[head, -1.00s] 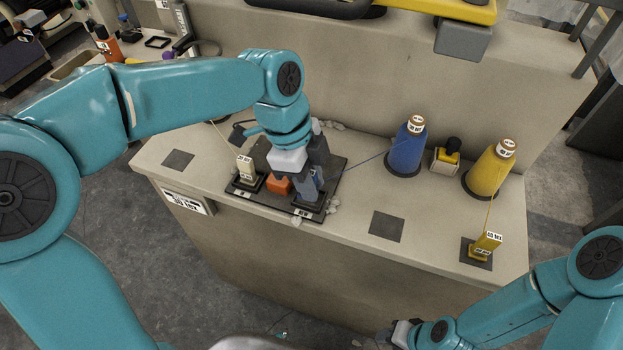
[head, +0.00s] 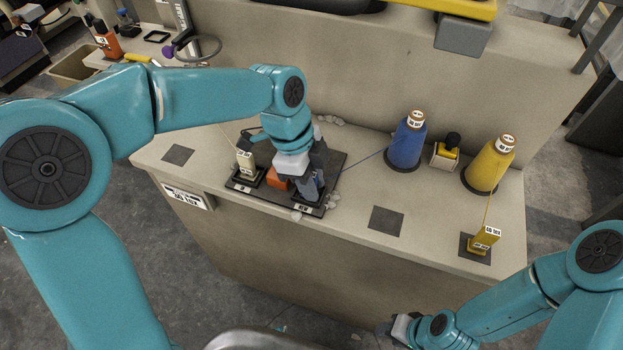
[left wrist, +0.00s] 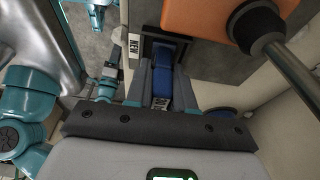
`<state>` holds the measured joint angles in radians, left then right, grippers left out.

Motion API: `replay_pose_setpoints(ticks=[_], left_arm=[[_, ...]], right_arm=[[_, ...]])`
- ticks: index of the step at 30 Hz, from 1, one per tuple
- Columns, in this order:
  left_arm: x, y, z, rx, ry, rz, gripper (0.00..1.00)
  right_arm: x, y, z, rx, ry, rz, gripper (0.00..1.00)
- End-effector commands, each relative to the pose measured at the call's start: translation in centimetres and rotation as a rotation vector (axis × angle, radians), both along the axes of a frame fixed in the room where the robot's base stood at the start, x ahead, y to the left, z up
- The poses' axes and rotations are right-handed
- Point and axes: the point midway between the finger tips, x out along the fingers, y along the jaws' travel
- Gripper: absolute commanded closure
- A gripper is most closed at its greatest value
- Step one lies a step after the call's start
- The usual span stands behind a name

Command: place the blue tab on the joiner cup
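The blue tab (left wrist: 162,82) stands upright in a dark holder by a "NEW" label in the left wrist view. In the head view my left gripper (head: 310,192) is low over the front right of the dark plate (head: 336,178) and largely hides the tab. Its fingers (left wrist: 159,88) stand on either side of the tab, apparently open with narrow gaps. An orange block (head: 278,183) sits on the plate just left of the gripper; the left wrist view shows an orange part with a black knob. I cannot clearly make out the joiner cup. My right gripper (head: 398,330) is low at the bottom, partly hidden.
A cream tab (head: 245,163) stands at the plate's left. A blue yarn cone (head: 407,145) with a thread, a small yellow-and-black device (head: 446,153) and a yellow cone (head: 489,167) stand to the right. A yellow tab (head: 486,239) is near the right edge. The bench front centre is clear.

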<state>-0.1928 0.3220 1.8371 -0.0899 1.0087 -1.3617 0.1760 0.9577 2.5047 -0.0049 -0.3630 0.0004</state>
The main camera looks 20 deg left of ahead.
Motion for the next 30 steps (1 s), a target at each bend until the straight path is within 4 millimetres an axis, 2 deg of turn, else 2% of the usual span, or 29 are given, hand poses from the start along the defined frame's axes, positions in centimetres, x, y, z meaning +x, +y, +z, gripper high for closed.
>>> replay_pose_setpoints(ticks=[5, 18, 24, 30], left_arm=[[0.1, 0.2, 1.2, -0.001, -0.004, 0.001, 0.53], [0.2, 2.7, 10.3, -0.001, -0.005, 0.002, 0.53], [0.1, 3.2, 11.9, -0.001, -0.002, 0.001, 0.53], [0.1, 3.2, 12.0, 0.000, 0.000, 0.000, 0.53]], right_arm=[[0.0, 0.0, 0.4, 0.000, 0.000, 0.000, 0.57], [0.0, 0.0, 1.0, 0.000, 0.000, 0.000, 0.57], [0.0, 0.0, 1.1, 0.000, 0.000, 0.000, 0.57], [0.0, 0.0, 1.1, 0.000, 0.000, 0.000, 0.57]])
